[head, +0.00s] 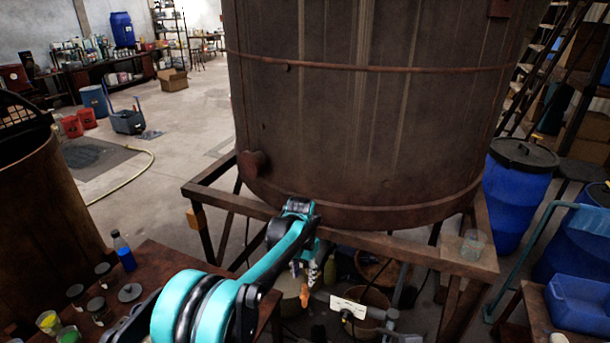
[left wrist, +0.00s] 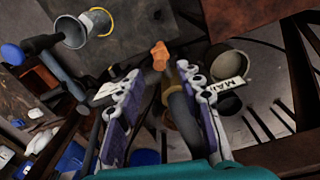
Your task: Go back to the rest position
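My left gripper (head: 303,272) hangs below the front beam of the vat stand, its fingers pointing down. In the left wrist view my left gripper (left wrist: 160,76) has its two fingers apart, with nothing held between them. A small orange valve handle (left wrist: 160,55) shows just past the fingertips; it also shows in the head view (head: 305,296), under the fingers. I cannot tell whether they touch. A pipe (left wrist: 180,102) shows in the gap between the fingers, behind them. A white label reading "MAIN" (head: 348,307) is to the right. My right gripper is in neither view.
The big rusty vat (head: 370,110) stands on a metal frame (head: 365,241) right by my left arm. A glass (head: 473,245) stands on the frame's right corner. A brown table (head: 160,262) with a blue bottle (head: 124,252) and jars is at left. Blue barrels (head: 515,190) stand at right.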

